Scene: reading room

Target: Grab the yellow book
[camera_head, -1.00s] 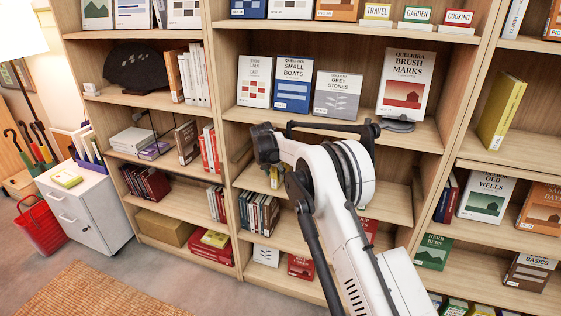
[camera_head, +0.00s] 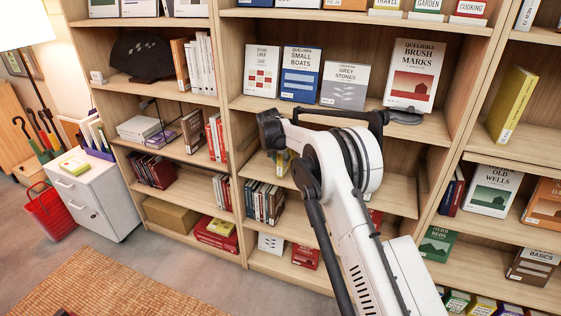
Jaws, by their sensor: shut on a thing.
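My arm reaches up in front of the middle bookcase. My gripper (camera_head: 270,132), the black end at the upper left of the arm, is shut on a yellow book (camera_head: 283,162). Only a small yellow and pale part of this book shows, just below the black end, in front of the middle shelf opening. The arm hides most of it, and the fingertips are not clearly visible. Another yellow book (camera_head: 512,104) stands upright and alone on the right bookcase, apart from my gripper.
A display shelf with Small Boats (camera_head: 301,74), Grey Stones (camera_head: 345,86) and Brush Marks (camera_head: 413,75) is just above my arm. Dark books (camera_head: 263,202) stand on the shelf below. A white cabinet (camera_head: 95,205) and a red basket (camera_head: 50,212) stand at left. The floor there is open.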

